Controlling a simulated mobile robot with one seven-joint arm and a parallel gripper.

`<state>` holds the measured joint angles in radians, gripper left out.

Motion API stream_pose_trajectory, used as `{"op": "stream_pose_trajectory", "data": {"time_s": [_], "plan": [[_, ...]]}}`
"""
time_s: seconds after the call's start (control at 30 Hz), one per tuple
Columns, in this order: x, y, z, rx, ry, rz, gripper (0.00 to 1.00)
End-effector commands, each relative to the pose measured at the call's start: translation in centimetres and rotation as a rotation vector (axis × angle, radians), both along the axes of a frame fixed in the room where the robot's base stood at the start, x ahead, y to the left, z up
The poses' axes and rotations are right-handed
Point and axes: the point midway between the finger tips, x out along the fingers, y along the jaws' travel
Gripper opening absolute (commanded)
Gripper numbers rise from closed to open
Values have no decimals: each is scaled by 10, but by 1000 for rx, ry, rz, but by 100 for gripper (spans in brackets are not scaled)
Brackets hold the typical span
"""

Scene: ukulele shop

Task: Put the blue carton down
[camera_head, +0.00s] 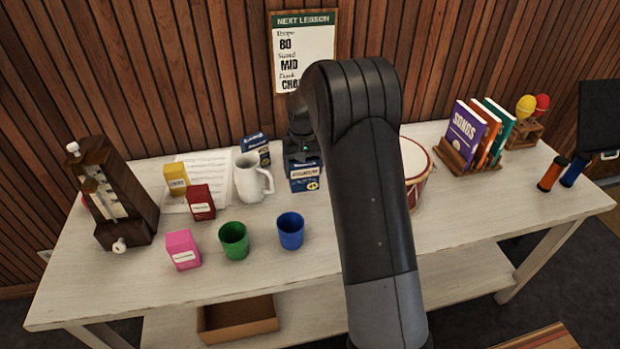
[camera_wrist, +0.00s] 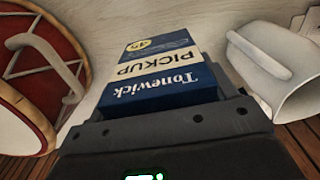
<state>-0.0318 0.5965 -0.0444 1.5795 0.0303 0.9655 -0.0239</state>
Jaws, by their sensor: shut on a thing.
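A blue carton (camera_head: 305,181) with a pale label band is in my gripper (camera_head: 303,163), between the white mug (camera_head: 251,181) and the drum (camera_head: 414,172). In the wrist view the carton (camera_wrist: 158,78) reads "Tonewick PICKUP", and my gripper (camera_wrist: 166,113) is shut on it. I cannot tell whether its base touches the white table (camera_head: 330,249). A second blue carton (camera_head: 255,147) stands behind the mug. My arm hides part of the table and drum.
A blue cup (camera_head: 290,231) and a green cup (camera_head: 233,240) stand in front. Yellow (camera_head: 176,179), red (camera_head: 200,203) and pink (camera_head: 183,250) boxes and a metronome (camera_head: 118,195) are left. A book rack (camera_head: 470,158) is right. The front right tabletop is clear.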

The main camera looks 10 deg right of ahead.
Motion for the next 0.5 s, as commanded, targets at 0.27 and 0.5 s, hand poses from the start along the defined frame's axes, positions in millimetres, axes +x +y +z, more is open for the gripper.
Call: {"op": "stream_pose_trajectory", "data": {"time_s": [0.27,0.5], "plan": [[-1,0,-27,0,3,-1,51],[0,0,-45,0,-2,-1,51]]}}
